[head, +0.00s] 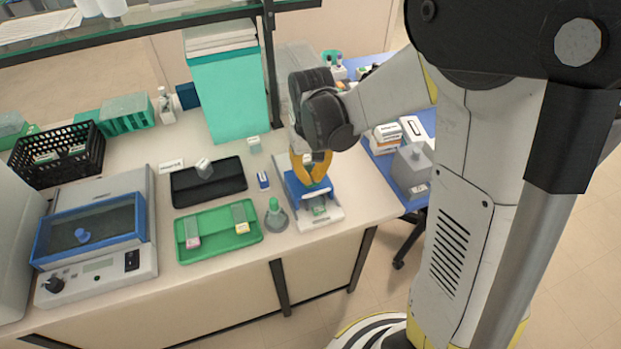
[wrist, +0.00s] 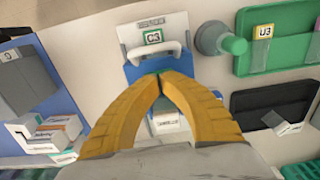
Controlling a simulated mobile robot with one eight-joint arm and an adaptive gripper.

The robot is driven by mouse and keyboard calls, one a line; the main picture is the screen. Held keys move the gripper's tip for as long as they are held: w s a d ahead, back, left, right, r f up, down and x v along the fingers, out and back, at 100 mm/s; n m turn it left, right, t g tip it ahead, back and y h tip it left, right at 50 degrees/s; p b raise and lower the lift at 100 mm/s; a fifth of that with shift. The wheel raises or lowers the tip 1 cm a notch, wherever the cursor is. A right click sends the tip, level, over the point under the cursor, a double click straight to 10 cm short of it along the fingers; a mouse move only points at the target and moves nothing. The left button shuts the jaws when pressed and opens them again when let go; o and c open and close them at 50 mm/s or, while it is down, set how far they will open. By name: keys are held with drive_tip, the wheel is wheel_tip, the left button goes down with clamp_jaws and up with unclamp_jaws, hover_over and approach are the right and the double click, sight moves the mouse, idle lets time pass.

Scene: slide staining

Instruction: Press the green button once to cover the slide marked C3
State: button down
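The blue and white cover device (head: 325,217) stands at the right end of the bench. In the wrist view, the device (wrist: 130,36) has a pale handle, and the slide marked C3 (wrist: 153,37) lies at its front with a green-edged label. My gripper (head: 312,180) is above the device's blue part. In the wrist view my gripper's yellow fingertips (wrist: 160,76) meet with nothing held between them. A trace of green shows right at the tips; the green button is mostly hidden there, and I cannot tell whether the tips touch it.
A green-topped grey bottle (head: 275,215) stands just left of the device. A green tray (head: 215,248) holds two slides, one marked U3 in the wrist view (wrist: 263,35). A black tray (head: 225,181) lies behind it. The bench's front edge is close.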

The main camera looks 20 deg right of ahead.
drive_tip(key=shift+f, duration=0.35)
drive_tip(key=shift+r, duration=0.1)
drive_tip(key=shift+r+p, duration=2.4)
drive_tip(key=shift+r, duration=1.1)
drive_tip(key=shift+s+r+b, duration=0.3)
drive_tip(key=shift+b, duration=0.05)
drive_tip(key=s+r+t+b, duration=0.4)
drive_tip(key=s+t+b, duration=0.2)
drive_tip(key=s, duration=0.6)
drive_tip(key=shift+r+t+b, duration=0.15)
drive_tip(key=shift+t+b, duration=0.2)
drive_tip(key=shift+t, duration=0.25)
